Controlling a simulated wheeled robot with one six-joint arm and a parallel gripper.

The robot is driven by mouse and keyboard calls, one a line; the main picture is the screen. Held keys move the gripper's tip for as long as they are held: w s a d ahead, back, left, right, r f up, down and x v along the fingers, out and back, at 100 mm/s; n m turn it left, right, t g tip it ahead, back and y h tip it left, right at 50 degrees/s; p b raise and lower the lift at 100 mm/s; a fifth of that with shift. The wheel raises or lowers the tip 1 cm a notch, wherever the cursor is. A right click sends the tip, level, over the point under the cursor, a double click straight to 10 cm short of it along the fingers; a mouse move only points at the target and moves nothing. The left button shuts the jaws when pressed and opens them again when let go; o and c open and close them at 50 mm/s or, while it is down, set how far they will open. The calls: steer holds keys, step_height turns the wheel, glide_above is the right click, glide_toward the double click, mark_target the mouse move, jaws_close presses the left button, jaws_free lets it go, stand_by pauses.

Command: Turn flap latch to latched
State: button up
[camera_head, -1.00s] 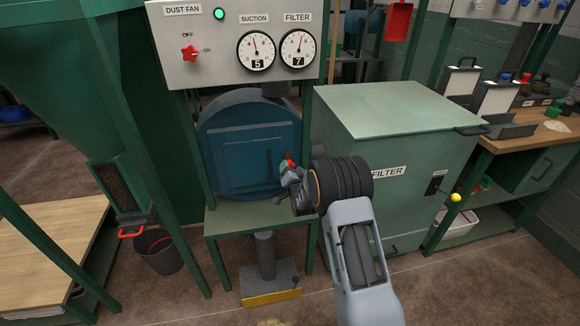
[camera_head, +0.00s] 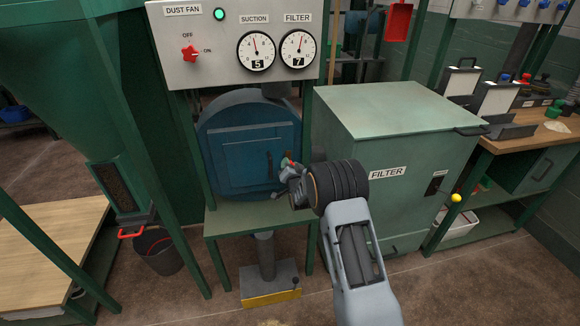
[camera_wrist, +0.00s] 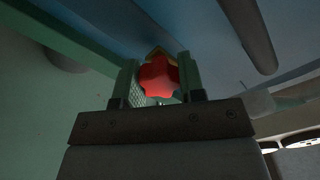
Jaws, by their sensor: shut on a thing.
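The blue flap (camera_head: 235,165) is set in the round blue housing behind my gripper and looks closed. A dark upright handle (camera_head: 270,160) shows on its right side. My gripper (camera_head: 288,167) is at the lower right of the flap. In the wrist view, its two green fingers are shut on a red lobed knob (camera_wrist: 158,76), which seems to be the flap latch's knob. The latch's base and its exact angle are hidden behind my gripper. A blurred dark bar (camera_wrist: 240,35) lies beyond the fingers at upper right.
A green filter cabinet (camera_head: 385,190) stands close to the right of my gripper. The dust fan panel (camera_head: 235,42) hangs above the housing. A green stand (camera_head: 235,219) is under it, and a foot pedal unit (camera_head: 268,285) is on the floor.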

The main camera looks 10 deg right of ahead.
steer(key=c, duration=0.3)
steer(key=shift+f, duration=0.1)
steer(key=shift+b, duration=0.3)
steer(key=n+b, duration=0.3)
steer(key=shift+f+b, duration=0.2)
steer(key=shift+b, duration=0.1)
steer(key=n+b, duration=0.5)
steer(key=shift+b, duration=0.4)
steer(key=n+b, duration=0.4)
steer(key=n, duration=0.1)
steer(key=shift+r+n+b, duration=0.1)
steer(key=shift+n+b, duration=0.2)
steer(key=shift+n, duration=0.1)
steer(key=shift+r+n+b, duration=0.2)
steer(key=shift+n+b, duration=1.1)
steer(key=shift+n, duration=0.7)
